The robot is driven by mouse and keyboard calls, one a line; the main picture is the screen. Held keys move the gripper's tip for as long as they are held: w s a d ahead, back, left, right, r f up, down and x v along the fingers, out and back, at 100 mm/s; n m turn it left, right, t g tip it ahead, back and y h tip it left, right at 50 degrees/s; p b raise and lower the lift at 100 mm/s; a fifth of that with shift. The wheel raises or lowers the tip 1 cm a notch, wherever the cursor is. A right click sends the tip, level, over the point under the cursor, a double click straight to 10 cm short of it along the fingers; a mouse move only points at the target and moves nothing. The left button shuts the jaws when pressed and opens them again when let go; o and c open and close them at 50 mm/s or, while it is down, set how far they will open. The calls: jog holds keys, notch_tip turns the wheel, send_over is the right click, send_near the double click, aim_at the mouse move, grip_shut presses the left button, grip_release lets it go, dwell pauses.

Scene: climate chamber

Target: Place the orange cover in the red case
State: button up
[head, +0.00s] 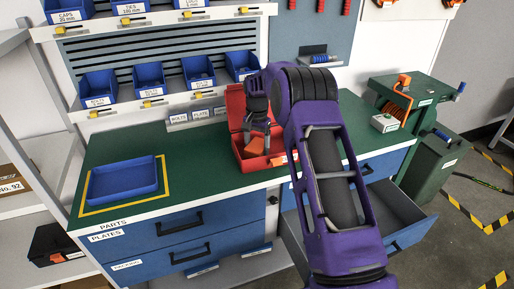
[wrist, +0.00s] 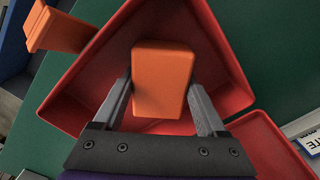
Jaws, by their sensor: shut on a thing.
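The red case (head: 239,158) stands open on the green bench top, its lid (head: 234,106) raised at the back. In the wrist view the case (wrist: 228,62) lies below my gripper (wrist: 160,90). My gripper (head: 258,130) points down into the case and is shut on the orange cover (wrist: 162,70), with one finger against each side. The cover also shows in the head view (head: 254,147), within the outline of the case. I cannot tell whether it touches the case floor.
A blue tray (head: 122,180) lies in a yellow outline at the left of the bench. Blue bins (head: 148,78) stand on shelves behind. A drawer (head: 405,210) is open at the front right. A green cabinet (head: 425,95) stands at the right.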

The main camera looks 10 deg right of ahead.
aim_at(257, 145)
jog(key=shift+f, duration=0.15)
jog(key=o, duration=1.3)
notch_tip(257, 145, up, 12)
jog(key=shift+r+p, duration=0.2)
jog(key=shift+p, duration=0.15)
